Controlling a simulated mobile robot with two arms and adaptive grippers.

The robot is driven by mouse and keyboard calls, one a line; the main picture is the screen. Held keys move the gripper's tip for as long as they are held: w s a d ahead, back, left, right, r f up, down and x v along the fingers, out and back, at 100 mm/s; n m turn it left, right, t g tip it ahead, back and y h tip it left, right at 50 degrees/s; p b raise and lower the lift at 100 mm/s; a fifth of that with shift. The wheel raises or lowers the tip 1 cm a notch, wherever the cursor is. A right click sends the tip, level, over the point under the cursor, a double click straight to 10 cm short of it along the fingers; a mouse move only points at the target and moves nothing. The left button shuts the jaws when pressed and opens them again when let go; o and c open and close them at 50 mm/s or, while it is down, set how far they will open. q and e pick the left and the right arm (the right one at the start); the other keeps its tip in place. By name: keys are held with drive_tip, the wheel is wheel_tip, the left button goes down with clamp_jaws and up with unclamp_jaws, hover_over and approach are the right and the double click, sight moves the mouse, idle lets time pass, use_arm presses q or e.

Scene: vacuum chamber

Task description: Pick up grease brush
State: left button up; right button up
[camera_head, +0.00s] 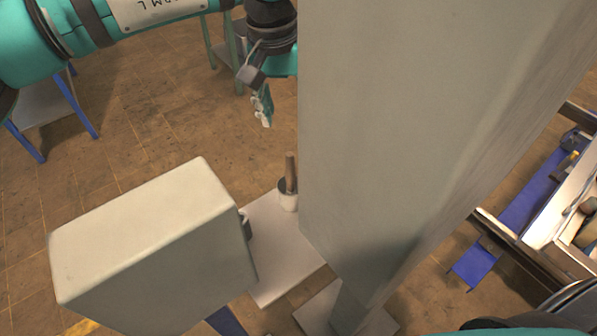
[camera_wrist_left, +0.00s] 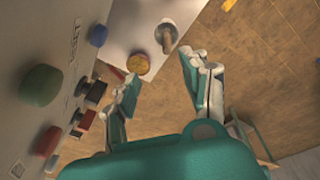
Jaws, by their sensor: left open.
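The grease brush (camera_head: 290,172) stands with its brown handle up in a white cup (camera_head: 288,199) on a small pale shelf, beside a large grey column. Its bristles are hidden in the cup. In the left wrist view the brush handle (camera_wrist_left: 168,44) and the cup (camera_wrist_left: 160,31) show beyond the fingertips. My left gripper (camera_head: 264,108) hangs from above, behind the brush in the head view and apart from it. In the left wrist view my left gripper (camera_wrist_left: 160,78) has its fingers spread with nothing between them. My right gripper is not seen.
The grey column (camera_head: 400,130) and a pale box (camera_head: 150,240) flank the shelf (camera_head: 275,275). The left wrist view shows a panel with a green knob (camera_wrist_left: 41,85), a blue knob (camera_wrist_left: 98,36) and a red one (camera_wrist_left: 48,140), plus a yellow round object (camera_wrist_left: 138,63) near the cup.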

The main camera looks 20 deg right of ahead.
use_arm(q)
drive_tip(key=p, duration=0.2)
approach(287, 159)
drive_tip(key=shift+t+y, duration=0.3)
drive_tip(key=f, duration=0.2)
drive_tip(key=f+p, duration=0.1)
drive_tip(key=f, duration=0.2)
drive_tip(key=shift+w+d+f+p, duration=0.1)
drive_tip(key=shift+d+f+p, duration=0.25)
drive_tip(key=shift+p, duration=0.05)
drive_tip(key=shift+f, duration=0.2)
drive_tip(key=shift+w+f+p, duration=0.1)
drive_tip(key=shift+f+p, duration=0.15)
drive_tip(key=shift+p, duration=0.2)
drive_tip(key=f+p, duration=0.2)
drive_tip(key=f, duration=0.1)
drive_tip(key=shift+w+d+f, duration=0.2)
drive_tip(key=shift+w+f, duration=0.05)
drive_tip(key=shift+f, duration=0.05)
drive_tip(key=shift+w+f, duration=0.1)
drive_tip(key=shift+f, duration=0.4)
drive_tip(key=shift+c, duration=0.3)
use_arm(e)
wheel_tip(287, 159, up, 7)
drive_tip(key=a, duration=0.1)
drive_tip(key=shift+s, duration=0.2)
